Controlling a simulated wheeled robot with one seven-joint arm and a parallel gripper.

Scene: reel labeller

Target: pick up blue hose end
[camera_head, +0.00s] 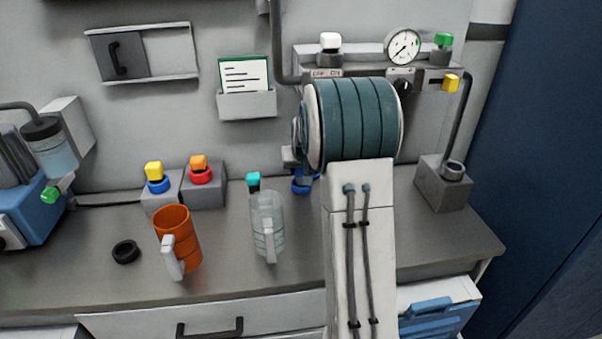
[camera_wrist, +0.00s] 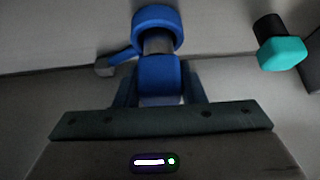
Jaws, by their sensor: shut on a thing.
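The blue hose end (camera_wrist: 158,76) is in the middle of the wrist view, a blue block with a grey neck and a blue ring beyond it. My gripper (camera_wrist: 160,92) is shut on it, with one dark finger on each side of the block. In the head view a small blue part of the hose end (camera_head: 302,184) shows at the left of my arm, just above the worktop near the back wall. My arm hides the fingers and most of the hose end there. I cannot tell if it is clear of the surface.
A teal-capped fitting (camera_wrist: 282,53) stands close to the right in the wrist view. In the head view a clear jug (camera_head: 267,222) and an orange mug (camera_head: 177,238) stand left of my arm. A grey post block (camera_head: 443,183) stands to the right. The front worktop is mostly free.

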